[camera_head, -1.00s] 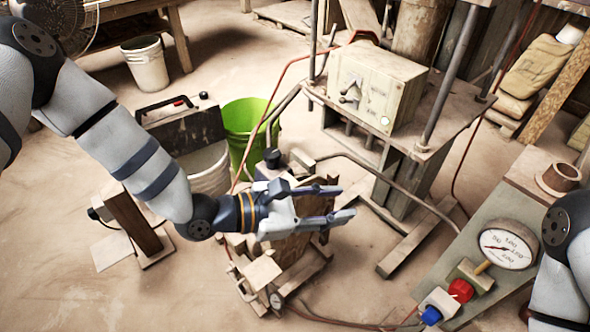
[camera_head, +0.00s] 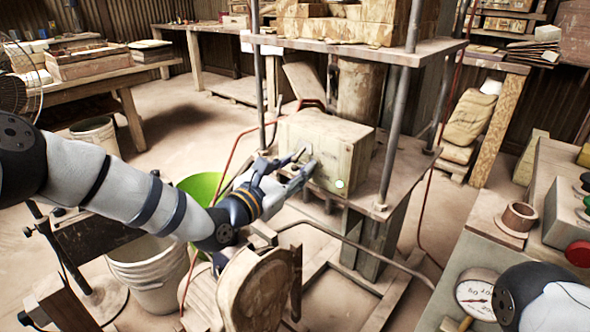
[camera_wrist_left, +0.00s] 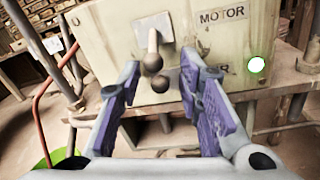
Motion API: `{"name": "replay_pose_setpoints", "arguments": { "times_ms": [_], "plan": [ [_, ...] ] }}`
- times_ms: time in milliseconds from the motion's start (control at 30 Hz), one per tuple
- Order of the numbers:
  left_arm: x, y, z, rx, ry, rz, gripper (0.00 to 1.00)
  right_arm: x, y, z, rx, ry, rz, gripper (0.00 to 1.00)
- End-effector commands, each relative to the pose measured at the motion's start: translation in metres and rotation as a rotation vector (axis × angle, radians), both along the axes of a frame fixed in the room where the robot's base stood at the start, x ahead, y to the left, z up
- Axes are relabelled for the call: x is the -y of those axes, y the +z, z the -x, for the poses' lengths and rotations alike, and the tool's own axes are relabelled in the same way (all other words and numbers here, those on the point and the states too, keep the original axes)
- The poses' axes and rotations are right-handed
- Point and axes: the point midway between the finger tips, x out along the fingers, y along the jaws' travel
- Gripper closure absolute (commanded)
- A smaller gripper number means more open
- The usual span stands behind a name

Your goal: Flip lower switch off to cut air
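The pale switch box (camera_head: 350,150) stands on a stand's shelf; in the left wrist view it fills the top (camera_wrist_left: 100,35). Its upper lever (camera_wrist_left: 153,42), beside the MOTOR label (camera_wrist_left: 222,16), hangs down to a dark ball knob. Just below is the lower switch's dark knob (camera_wrist_left: 160,85); its label is mostly hidden behind a finger, with only the ending showing. My left gripper (camera_head: 296,167) is open in front of the box. In the wrist view its purple-padded fingers stand on either side of the lower knob, with no clear contact. My right gripper is out of view.
A round light (camera_wrist_left: 257,64) glows pale green on the box. Metal posts (camera_head: 400,115) flank the stand. A green bucket (camera_head: 203,188) and a white bucket (camera_head: 150,270) stand below my left arm. A gauge (camera_head: 476,296) sits on the bench at right.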

Motion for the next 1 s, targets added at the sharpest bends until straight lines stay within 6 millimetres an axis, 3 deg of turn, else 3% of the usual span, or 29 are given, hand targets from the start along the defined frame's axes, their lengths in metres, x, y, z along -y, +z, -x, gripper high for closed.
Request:
{"name": "replay_pose_setpoints", "arguments": {
  "times_ms": [167,300,733,1000],
  "plan": [
    [0.000,0.001,0.000,0.001,0.000,0.000,0.70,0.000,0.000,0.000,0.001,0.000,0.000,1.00],
    [0.000,0.001,0.000,0.001,0.000,0.000,1.00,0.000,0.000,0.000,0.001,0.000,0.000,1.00],
    [-0.002,-0.004,0.000,0.042,0.004,0.031,1.00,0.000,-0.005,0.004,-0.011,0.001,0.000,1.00],
    [-0.004,-0.018,0.001,0.191,0.007,0.144,1.00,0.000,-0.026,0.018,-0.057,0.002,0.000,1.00]
  ]
}}
